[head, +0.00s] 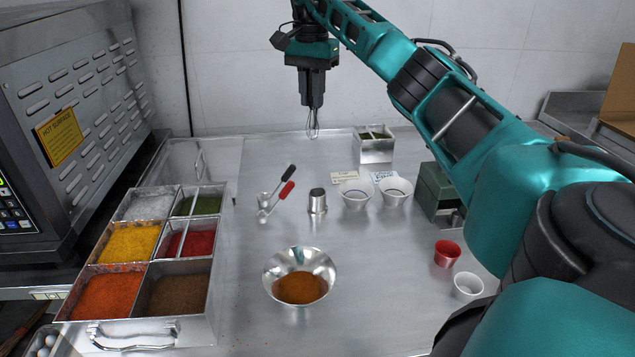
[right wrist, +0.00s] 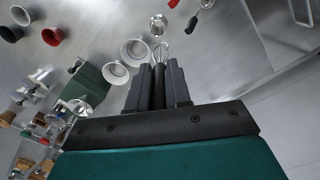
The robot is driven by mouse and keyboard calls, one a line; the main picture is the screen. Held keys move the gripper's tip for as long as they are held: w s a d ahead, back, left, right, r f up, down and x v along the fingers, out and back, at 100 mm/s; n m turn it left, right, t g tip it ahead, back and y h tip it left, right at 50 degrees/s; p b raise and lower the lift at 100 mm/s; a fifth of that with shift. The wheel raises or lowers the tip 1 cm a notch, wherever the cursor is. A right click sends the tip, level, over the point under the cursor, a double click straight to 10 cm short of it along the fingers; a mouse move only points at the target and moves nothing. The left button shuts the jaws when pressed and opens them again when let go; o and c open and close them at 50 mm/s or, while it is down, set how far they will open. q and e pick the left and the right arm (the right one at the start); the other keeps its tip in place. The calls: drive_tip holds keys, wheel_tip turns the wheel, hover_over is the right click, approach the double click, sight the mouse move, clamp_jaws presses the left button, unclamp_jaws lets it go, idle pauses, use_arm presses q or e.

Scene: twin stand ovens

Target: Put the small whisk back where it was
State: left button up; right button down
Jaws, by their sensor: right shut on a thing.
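My right gripper (head: 312,104) hangs pointing down near the back wall. It is shut on the small whisk (head: 312,125), whose wire loops point down from between the fingers; the grip hides its handle. In the right wrist view the fingers (right wrist: 159,88) are close together and the whisk's wires (right wrist: 161,50) show just past their tips. The whisk appears to be in the air over the back of the steel counter, left of a square steel container (head: 373,150). A small steel cup (head: 317,202) stands upright nearer me. My left gripper is not in view.
Two white cups (head: 356,196) stand right of the steel cup, with labels behind them. Two measuring spoons (head: 275,197) lie left of it. A steel bowl (head: 299,262) of orange powder is in front. A spice box (head: 217,232) fills the left; a green box (head: 434,193) stands right.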

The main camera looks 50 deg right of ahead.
drive_tip(key=shift+s+d+r+m, duration=0.15)
drive_tip(key=shift+d+m, duration=0.15)
drive_tip(key=shift+d, duration=0.3)
wheel_tip(320, 180, down, 20)
drive_tip(key=b, duration=0.2)
drive_tip(key=shift+d, duration=0.1)
drive_tip(key=c, duration=1.1)
unclamp_jaws()
drive_tip(key=shift+o, duration=0.2)
wheel_tip(320, 180, up, 12)
drive_tip(key=shift+r+p, duration=0.15)
drive_tip(key=shift+p, duration=0.15)
